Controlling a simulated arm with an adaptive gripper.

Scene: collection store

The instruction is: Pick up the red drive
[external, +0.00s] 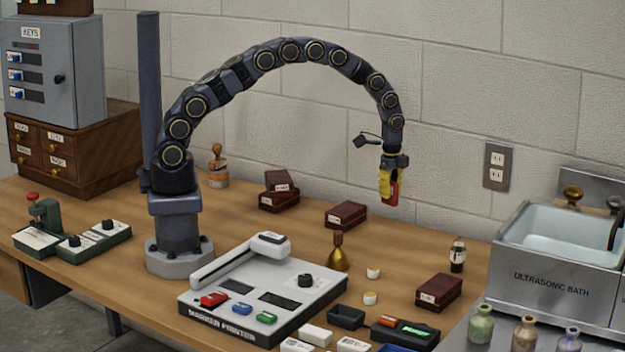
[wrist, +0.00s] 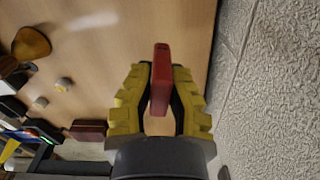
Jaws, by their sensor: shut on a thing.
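The red drive (wrist: 160,70) is a small flat red block. My gripper (wrist: 160,84) has yellow ridged fingers and is shut on it, one finger on each side. In the external view my gripper (external: 390,184) hangs pointing down, high above the back of the table near the wall. The red drive (external: 394,198) shows between its fingers there, clear of the table, partly hidden by a finger.
An ultrasonic bath (external: 560,262) stands right. The block wall (wrist: 275,90) is close.

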